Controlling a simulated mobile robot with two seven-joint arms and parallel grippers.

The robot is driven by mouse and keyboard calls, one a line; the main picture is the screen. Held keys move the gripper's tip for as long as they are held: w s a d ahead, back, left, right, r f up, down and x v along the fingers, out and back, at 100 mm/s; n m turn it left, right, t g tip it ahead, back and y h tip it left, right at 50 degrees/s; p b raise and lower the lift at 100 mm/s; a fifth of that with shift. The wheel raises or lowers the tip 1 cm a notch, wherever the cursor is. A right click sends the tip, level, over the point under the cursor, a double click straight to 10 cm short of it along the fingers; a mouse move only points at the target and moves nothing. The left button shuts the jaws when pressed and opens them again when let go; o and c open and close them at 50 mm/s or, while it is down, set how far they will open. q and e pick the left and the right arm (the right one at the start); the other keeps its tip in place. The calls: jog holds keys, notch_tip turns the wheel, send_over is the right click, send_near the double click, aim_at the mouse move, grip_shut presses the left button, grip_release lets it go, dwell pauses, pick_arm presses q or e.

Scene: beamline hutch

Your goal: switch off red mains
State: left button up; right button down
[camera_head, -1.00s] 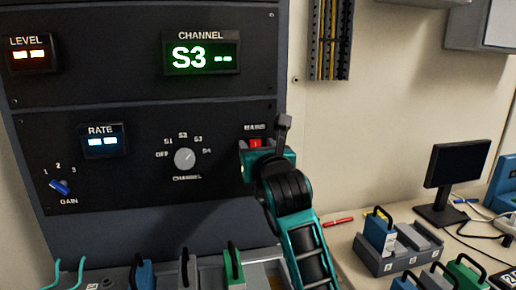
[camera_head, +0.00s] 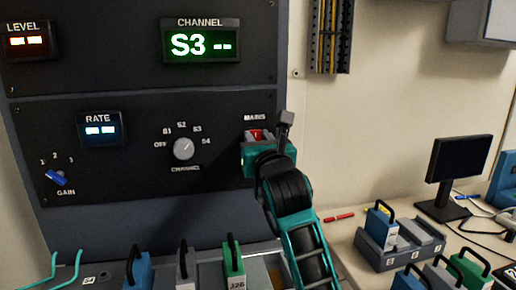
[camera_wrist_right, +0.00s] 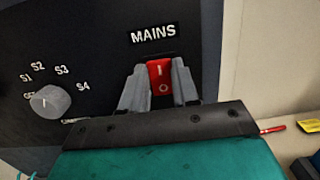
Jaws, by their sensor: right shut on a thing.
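The red mains switch (camera_head: 256,135) sits under the MAINS label at the right of the dark panel (camera_head: 110,165). It also shows in the right wrist view (camera_wrist_right: 159,78), a red rocker with white marks for I and O. My right gripper (camera_head: 257,139) is at the panel, with one grey finger on each side of the switch. In the wrist view its fingers (camera_wrist_right: 160,82) are shut on the switch's sides. The gripper body hides the panel just below the switch. My left gripper is in neither view.
The channel knob (camera_head: 183,149) is left of the switch, the blue gain knob (camera_head: 57,177) further left. Several handled blocks, one green (camera_head: 233,258), stand below the panel. The right bench holds a grey rack (camera_head: 402,246), a red pen (camera_head: 339,217) and a monitor (camera_head: 456,160).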

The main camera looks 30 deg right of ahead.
jog(key=shift+f+t+b, duration=0.45)
jog(key=shift+t+b, duration=0.15)
jog(key=shift+b, duration=0.35)
jog(key=shift+r+b, duration=0.15)
jog(key=shift+b, duration=0.2)
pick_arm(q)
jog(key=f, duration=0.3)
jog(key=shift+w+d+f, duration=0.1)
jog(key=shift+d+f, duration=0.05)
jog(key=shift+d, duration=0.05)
pick_arm(e)
jog(key=shift+r+t, duration=0.1)
jog(key=shift+t, duration=0.2)
jog(key=c, duration=0.8)
grip_release()
jog(key=shift+c, duration=0.2)
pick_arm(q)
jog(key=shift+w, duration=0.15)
pick_arm(e)
jog(key=shift+s, duration=0.1)
jog(key=shift+s+a+f, duration=0.15)
jog(key=shift+s+f, duration=0.05)
jog(key=shift+s, duration=0.25)
pick_arm(q)
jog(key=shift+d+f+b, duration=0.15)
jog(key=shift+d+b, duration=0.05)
jog(key=shift+b, duration=0.3)
pick_arm(e)
jog(key=v, duration=1.2)
